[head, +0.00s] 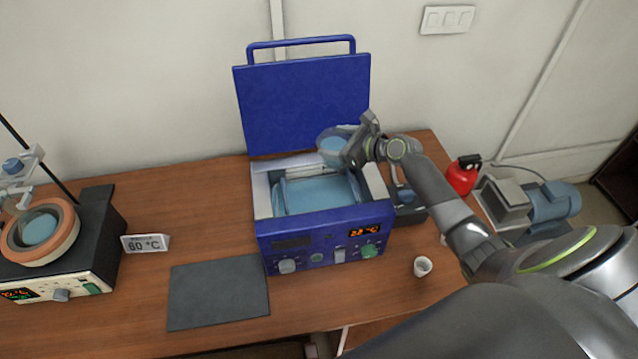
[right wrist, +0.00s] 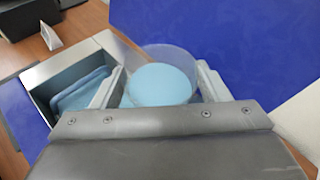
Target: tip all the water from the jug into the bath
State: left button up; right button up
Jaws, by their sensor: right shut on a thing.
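The bath (head: 320,230) is a blue box with a steel rim, its lid (head: 302,105) standing open at the back. Pale blue water (head: 318,194) lies in its basin, which also shows in the right wrist view (right wrist: 80,95). My right gripper (head: 352,146) is shut on the clear jug (head: 329,140) above the back right part of the bath. In the right wrist view the jug (right wrist: 162,58) sits between the two fingers with pale blue water in it. The jug looks tilted toward the bath; no stream shows clearly. My left gripper is out of view.
A grey mat (head: 218,296) lies in front of the bath. A small white cup (head: 422,266) stands at the right. A 60 °C sign (head: 146,243) and a heating unit (head: 60,255) are at the left. A red can (head: 463,175) and a pump (head: 530,205) are at the right.

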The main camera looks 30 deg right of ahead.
jog(key=shift+r+n, duration=0.1)
jog(key=shift+n, duration=0.2)
jog(key=shift+n+h, duration=0.3)
dwell(0.4)
jog(key=shift+a+t, duration=0.1)
jog(key=shift+t, duration=0.2)
jog(key=shift+n, duration=0.3)
